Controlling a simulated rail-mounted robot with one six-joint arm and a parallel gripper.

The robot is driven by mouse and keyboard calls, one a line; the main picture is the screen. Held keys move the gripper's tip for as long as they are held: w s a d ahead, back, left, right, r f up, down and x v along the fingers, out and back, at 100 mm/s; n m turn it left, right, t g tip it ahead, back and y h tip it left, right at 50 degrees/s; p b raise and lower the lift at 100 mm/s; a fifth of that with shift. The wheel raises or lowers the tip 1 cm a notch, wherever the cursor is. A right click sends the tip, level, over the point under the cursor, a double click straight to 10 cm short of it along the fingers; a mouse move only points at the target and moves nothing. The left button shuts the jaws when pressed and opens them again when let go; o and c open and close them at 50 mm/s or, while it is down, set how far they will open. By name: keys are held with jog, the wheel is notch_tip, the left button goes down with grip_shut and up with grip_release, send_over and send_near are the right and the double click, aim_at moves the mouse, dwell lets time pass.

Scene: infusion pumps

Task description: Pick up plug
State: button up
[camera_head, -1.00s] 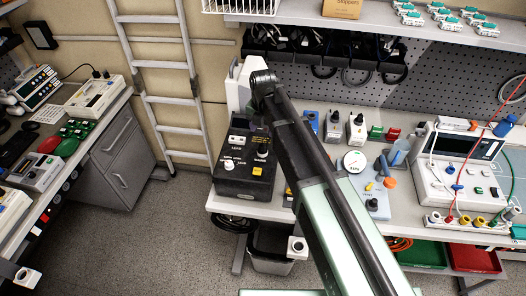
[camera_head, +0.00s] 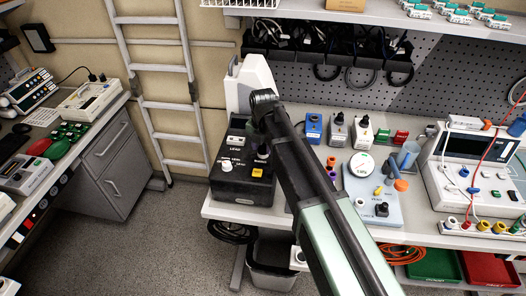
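My arm reaches from the bottom of the picture up to a dark joint (camera_head: 264,98) beside a white upright housing (camera_head: 250,80). My gripper's fingers do not show. I cannot tell which thing is the plug. Part of the bench behind my arm is hidden.
A black control box (camera_head: 242,172) stands at the bench's left end. A grey-blue gauge unit (camera_head: 372,189) and a white instrument (camera_head: 465,165) stand to the right. A bin (camera_head: 270,270) is below. A shelf (camera_head: 380,15) overhangs the back. Floor is open at left.

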jog(key=c, duration=0.6)
jog(key=shift+r, duration=0.1)
